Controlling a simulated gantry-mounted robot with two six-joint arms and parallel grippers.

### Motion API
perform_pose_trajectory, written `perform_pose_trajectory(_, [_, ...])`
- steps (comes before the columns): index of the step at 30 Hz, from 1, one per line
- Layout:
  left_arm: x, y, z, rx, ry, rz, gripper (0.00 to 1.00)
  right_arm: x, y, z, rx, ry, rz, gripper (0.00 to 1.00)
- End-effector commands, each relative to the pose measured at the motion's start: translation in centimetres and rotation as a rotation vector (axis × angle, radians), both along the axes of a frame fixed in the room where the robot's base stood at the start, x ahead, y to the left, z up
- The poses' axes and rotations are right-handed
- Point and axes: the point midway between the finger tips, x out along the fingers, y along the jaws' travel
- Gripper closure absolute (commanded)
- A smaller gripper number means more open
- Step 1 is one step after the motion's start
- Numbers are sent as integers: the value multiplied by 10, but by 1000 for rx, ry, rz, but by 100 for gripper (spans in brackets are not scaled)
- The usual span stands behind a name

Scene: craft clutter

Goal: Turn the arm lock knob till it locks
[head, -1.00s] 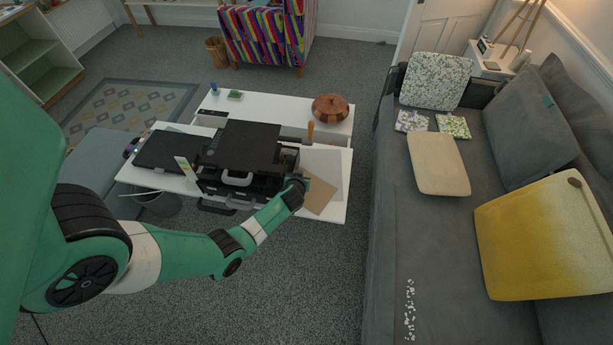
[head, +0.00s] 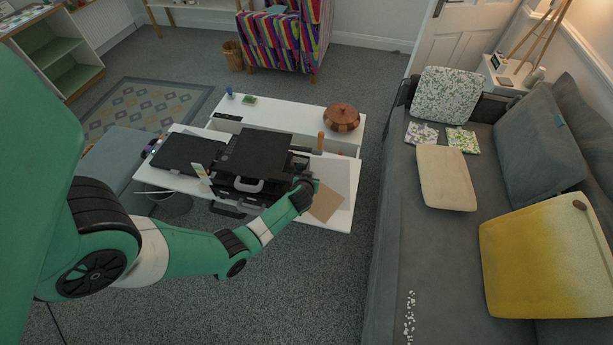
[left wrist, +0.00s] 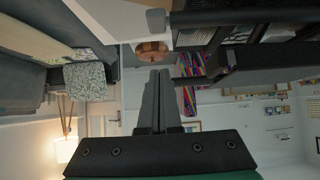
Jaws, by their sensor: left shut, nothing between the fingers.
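A black press-like machine (head: 258,158) stands on the white table, with a flat black top and a pale grey handle at its front. I cannot make out the arm lock knob for certain. My left gripper (head: 314,184) is at the machine's right side, small and dark in the head view. In the left wrist view its two fingers (left wrist: 158,98) are shut together with nothing between them. Black machine parts (left wrist: 232,66) are just right of the fingertips, and a dark bar with a grey end (left wrist: 157,21) is above them. I cannot tell whether the fingers touch anything. My right gripper is not in view.
On the white table (head: 340,222) are a black flat panel (head: 190,153), a brown sheet (head: 326,203) and an orange-handled tool (head: 320,141). A copper lidded pot (head: 341,117) is behind. A grey sofa (head: 395,255) is at the right.

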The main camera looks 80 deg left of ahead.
Motion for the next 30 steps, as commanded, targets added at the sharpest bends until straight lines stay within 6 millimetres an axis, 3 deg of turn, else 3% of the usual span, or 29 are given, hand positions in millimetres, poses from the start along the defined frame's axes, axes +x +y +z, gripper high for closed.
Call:
perform_pose_trajectory(1, [-3,-8,16,0,0,-2,100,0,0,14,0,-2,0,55])
perform_pose_trajectory(3, [-9,-20,28,0,-1,-3,100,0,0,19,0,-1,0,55])
perform_pose_trajectory(12, [-26,-59,71,-1,1,-2,100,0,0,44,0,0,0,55])
perform_pose_trajectory(27, [-29,-65,72,0,-1,-1,100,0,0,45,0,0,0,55])
perform_pose_trajectory(30, [-19,-70,76,4,-9,-22,100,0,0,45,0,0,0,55])
